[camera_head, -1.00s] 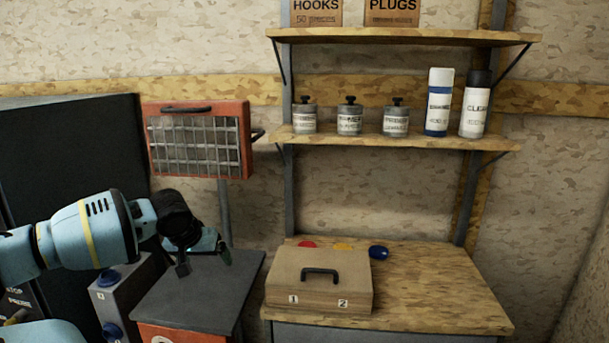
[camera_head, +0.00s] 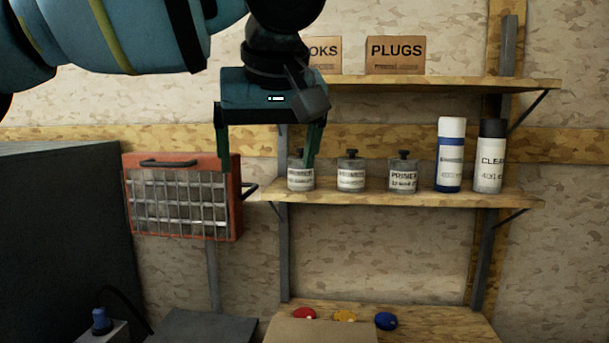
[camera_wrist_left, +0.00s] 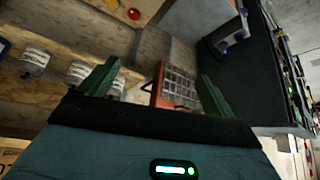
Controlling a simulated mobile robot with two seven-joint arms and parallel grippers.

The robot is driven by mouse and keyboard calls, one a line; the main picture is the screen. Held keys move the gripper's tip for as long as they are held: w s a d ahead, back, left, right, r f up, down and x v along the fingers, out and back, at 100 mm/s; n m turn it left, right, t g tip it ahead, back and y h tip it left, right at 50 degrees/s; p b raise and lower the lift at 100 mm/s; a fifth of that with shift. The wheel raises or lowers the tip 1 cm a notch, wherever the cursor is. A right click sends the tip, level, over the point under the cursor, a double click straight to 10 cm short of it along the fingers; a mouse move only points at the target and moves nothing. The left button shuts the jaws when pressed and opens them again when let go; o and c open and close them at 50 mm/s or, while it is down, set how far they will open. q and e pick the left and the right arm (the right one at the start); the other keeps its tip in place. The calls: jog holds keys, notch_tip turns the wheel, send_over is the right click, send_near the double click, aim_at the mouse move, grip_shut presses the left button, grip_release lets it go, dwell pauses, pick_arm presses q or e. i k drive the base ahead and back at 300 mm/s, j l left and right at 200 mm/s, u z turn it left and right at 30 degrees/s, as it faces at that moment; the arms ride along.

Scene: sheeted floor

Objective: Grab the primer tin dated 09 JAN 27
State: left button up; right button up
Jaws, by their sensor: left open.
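Three grey primer tins with dark knobs and white labels stand in a row on the middle shelf (camera_head: 420,202): a left tin (camera_head: 300,179), a middle tin (camera_head: 351,174) and a right tin (camera_head: 403,178). The right one's label reads "PRIMER" with a date line too small to read; the other dates are also unreadable. My left gripper (camera_head: 265,150) is open and empty, pointing down, in front of the shelf's left end. Its right finger partly overlaps the left tin in the head view. In the left wrist view, tins (camera_wrist_left: 35,58) show left of the fingers (camera_wrist_left: 155,85). My right gripper is out of view.
A blue-and-white can (camera_head: 450,160) and a "CLEAR" can (camera_head: 490,160) stand right of the tins. The upper shelf holds a "PLUGS" box (camera_head: 395,54) and another box. A red-framed heater (camera_head: 182,200) is at left.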

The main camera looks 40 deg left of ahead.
aim_at(299, 178)
jog(key=i+j, duration=0.85)
jog(key=i, duration=0.15)
